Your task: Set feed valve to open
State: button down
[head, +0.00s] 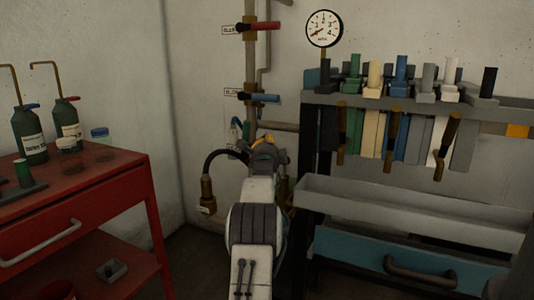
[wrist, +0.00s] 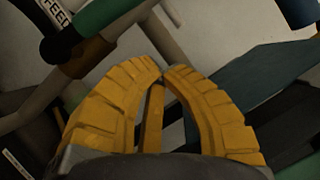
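The feed valve shows in the wrist view as a green handle (wrist: 108,12) with a dark end, next to a brass body (wrist: 84,58) on a pale pipe and a white tag reading FEED (wrist: 54,12). In the head view a small green handle (head: 236,124), likely the same valve, sits low beside the upright pipe, partly hidden by my arm. My gripper (wrist: 162,72) has yellow fingers with tips almost together and nothing seen held between them. It is apart from the green handle, which lies up and left of the fingertips. The gripper also shows in the head view (head: 264,140).
Red (head: 263,26) and blue (head: 264,98) valve handles are higher on the same pipe. A pressure gauge (head: 324,29) is to the right, above a rack (head: 420,101) of coloured parts. A red cart (head: 90,210) with bottles stands left. A black hose (head: 215,160) curves beside my gripper.

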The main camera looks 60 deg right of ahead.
jog(key=r+p+v, duration=0.1)
jog(key=v, duration=0.6)
jog(key=shift+s+a+f, duration=0.15)
jog(key=shift+s+a, duration=0.15)
jog(key=shift+a, duration=0.05)
